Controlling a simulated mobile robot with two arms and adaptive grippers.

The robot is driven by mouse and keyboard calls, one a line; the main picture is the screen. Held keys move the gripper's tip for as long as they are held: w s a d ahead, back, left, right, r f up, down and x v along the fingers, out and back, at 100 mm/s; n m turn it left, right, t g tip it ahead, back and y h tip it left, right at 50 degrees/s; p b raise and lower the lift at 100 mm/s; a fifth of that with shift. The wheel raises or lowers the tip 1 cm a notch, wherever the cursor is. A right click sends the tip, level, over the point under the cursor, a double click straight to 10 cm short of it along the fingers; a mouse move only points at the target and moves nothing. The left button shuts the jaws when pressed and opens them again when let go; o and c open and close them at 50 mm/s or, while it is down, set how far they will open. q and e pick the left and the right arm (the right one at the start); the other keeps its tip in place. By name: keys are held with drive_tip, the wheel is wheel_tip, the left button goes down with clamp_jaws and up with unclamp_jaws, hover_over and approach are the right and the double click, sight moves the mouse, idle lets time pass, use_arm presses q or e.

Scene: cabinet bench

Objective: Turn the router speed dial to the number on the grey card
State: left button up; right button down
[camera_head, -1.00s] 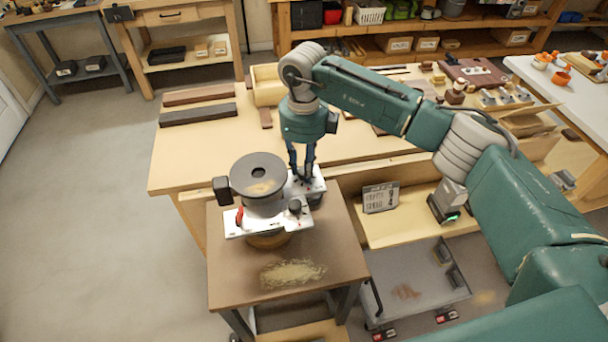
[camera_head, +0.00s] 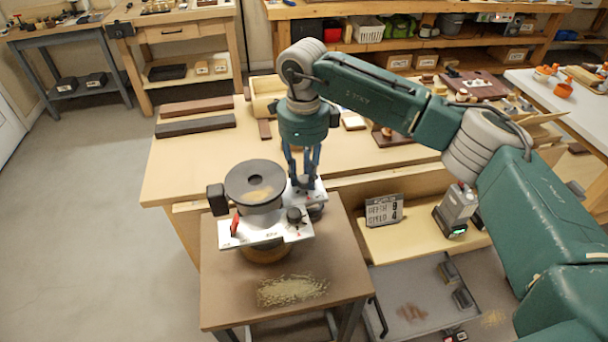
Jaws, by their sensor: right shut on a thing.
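The router (camera_head: 257,186) has a dark round body on a silver plate and stands on a small brown-topped stand. A black knob (camera_head: 295,214) sits on the front of its plate. My right gripper (camera_head: 305,182) points down and is shut on a dark dial at the plate's back right; the fingers hide most of the dial, and its setting is unreadable. The grey card (camera_head: 383,209) stands on the shelf to the right and seems to read "DEPTH 9" above "SPEED 4". My left gripper is not in view.
The brown stand top (camera_head: 340,260) is bare around a patch of sawdust (camera_head: 292,290). A grey device with a green light (camera_head: 455,210) stands right of the card. The wooden bench behind holds dark bars (camera_head: 195,125). Below right is a grey cart (camera_head: 415,305).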

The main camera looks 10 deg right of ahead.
sight(305, 178)
drive_tip(key=c, duration=1.5)
unclamp_jaws()
drive_tip(key=shift+o, duration=0.2)
drive_tip(key=shift+r, duration=0.1)
drive_tip(key=shift+r, duration=3.95)
drive_tip(key=shift+d+f, duration=0.1)
